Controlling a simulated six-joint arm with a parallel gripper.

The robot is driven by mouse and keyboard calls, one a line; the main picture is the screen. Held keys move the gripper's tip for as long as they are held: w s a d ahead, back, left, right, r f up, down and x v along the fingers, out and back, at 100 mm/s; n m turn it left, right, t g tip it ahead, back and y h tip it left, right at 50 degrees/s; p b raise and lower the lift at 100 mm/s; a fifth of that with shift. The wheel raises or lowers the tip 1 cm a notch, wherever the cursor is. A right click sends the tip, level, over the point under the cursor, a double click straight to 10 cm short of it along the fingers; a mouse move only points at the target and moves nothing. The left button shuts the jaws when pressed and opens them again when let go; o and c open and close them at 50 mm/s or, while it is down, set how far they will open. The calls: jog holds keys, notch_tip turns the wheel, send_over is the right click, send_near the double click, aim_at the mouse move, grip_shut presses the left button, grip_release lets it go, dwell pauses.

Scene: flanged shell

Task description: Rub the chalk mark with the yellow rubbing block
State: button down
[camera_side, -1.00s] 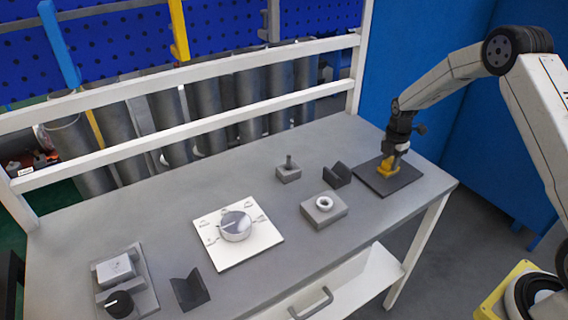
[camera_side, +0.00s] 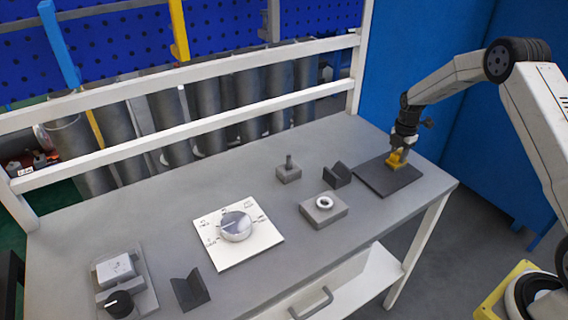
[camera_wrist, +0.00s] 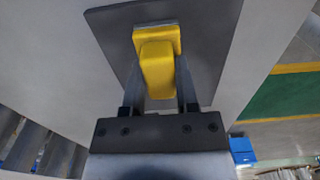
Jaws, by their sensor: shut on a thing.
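The yellow rubbing block (camera_side: 397,160) is in my gripper (camera_side: 401,152), over the dark plate (camera_side: 376,178) at the right end of the bench. In the wrist view the yellow block (camera_wrist: 158,66) sits between the two fingers of my gripper (camera_wrist: 160,88), which are shut on it. The block's lower end is at or very close to the surface of the dark plate (camera_wrist: 215,40); I cannot tell whether it touches. No chalk mark shows on the visible part of the plate; the block and gripper hide some of it.
Left of the plate stand a dark V-shaped block (camera_side: 337,175), a grey block with a ring (camera_side: 324,208) and a small block with a peg (camera_side: 288,170). A white dial panel (camera_side: 218,256), another V-block (camera_side: 190,290) and a grey fixture (camera_side: 122,284) lie further left.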

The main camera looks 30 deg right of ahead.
jog(key=shift+d, duration=0.5)
jog(key=shift+a, duration=3.8)
notch_tip(320, 180, up, 8)
jog(key=shift+d, duration=0.1)
